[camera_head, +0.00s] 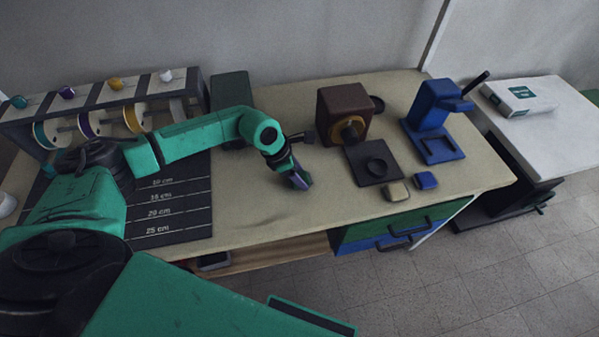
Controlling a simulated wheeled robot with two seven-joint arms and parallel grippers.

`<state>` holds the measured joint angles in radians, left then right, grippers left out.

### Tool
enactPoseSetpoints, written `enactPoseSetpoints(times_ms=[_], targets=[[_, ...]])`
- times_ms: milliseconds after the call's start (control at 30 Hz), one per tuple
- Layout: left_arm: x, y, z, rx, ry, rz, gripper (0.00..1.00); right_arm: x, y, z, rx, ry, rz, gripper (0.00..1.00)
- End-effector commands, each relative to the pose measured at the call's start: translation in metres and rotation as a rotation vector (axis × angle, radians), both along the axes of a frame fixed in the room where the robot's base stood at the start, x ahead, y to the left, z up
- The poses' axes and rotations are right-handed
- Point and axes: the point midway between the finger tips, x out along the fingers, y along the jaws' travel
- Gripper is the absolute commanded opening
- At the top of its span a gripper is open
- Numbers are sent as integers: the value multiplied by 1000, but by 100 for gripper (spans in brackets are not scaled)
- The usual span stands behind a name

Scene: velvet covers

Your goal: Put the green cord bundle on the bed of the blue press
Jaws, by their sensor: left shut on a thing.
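The blue press (436,106) stands at the right end of the table, with its dark lever raised to the upper right. Its flat blue bed (440,149) faces the front and looks bare. My left gripper (300,180) points down over the middle of the table, left of the brown machine and well left of the press. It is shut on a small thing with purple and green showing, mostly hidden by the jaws. I cannot tell for sure that this is the green cord bundle. No other cord bundle is clear. My right gripper is not in view.
A brown machine (343,113) with a dark plate (373,166) stands between my gripper and the press. A beige block (397,192) and a blue block (426,181) lie near the front edge. A spool rack (98,87) and marked mat (175,205) are at left.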

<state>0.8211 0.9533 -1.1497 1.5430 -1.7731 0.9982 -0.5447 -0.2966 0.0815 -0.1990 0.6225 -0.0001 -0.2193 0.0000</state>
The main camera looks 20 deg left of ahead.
Motion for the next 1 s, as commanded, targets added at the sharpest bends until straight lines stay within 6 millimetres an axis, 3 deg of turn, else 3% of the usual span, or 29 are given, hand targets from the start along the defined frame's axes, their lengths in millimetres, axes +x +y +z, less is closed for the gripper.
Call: enactPoseSetpoints(times_ms=[167,200,267,667,767,1000], targets=[[0,0,-4,0,0,0,11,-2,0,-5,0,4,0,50],[0,0,-2,0,0,0,75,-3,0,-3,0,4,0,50],[0,0,-2,0,0,0,94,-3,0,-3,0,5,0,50],[0,3,6,0,-2,1,94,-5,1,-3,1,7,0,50],[-5,10,23,3,-3,2,94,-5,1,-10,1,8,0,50],[-18,31,82,2,-4,2,94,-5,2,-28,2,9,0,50]])
